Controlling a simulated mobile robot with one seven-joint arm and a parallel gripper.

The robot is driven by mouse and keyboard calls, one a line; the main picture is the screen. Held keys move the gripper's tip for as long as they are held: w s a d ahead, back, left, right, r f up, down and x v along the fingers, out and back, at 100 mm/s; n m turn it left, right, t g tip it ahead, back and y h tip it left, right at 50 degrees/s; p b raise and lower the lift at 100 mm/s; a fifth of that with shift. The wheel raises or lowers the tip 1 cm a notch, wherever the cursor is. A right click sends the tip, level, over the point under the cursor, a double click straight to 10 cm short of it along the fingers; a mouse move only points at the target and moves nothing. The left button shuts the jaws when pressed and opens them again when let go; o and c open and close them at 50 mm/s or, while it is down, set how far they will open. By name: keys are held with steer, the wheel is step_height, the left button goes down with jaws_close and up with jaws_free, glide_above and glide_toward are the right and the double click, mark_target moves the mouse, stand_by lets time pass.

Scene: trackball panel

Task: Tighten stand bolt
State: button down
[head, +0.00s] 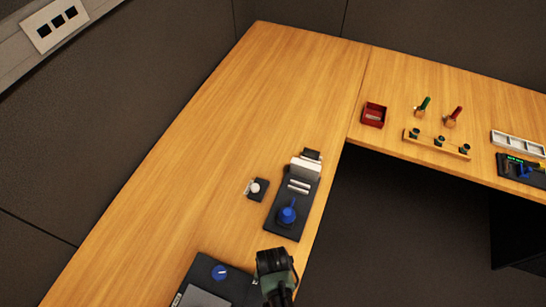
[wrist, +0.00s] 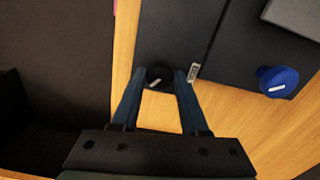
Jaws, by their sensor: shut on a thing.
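In the wrist view, my gripper (wrist: 160,77) has its two blue fingers shut on a round black knob with a white mark, the stand bolt (wrist: 156,75). The bolt is at the edge of a dark panel (wrist: 180,30), beside a small white label. A blue knob (wrist: 278,82) with a white mark stands to the right; it also shows in the head view (head: 220,272) on the dark panel at the bottom. My wrist hides the fingertips and the bolt in the head view. How far the bolt is turned cannot be told.
A red tray (head: 373,114) and a wooden rack (head: 436,147) lie far right. The far left desk (head: 230,110) is clear.

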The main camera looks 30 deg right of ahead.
steer(key=shift+m, duration=0.6)
steer(key=shift+c, duration=2.1)
jaws_free()
step_height(320, 180, up, 13)
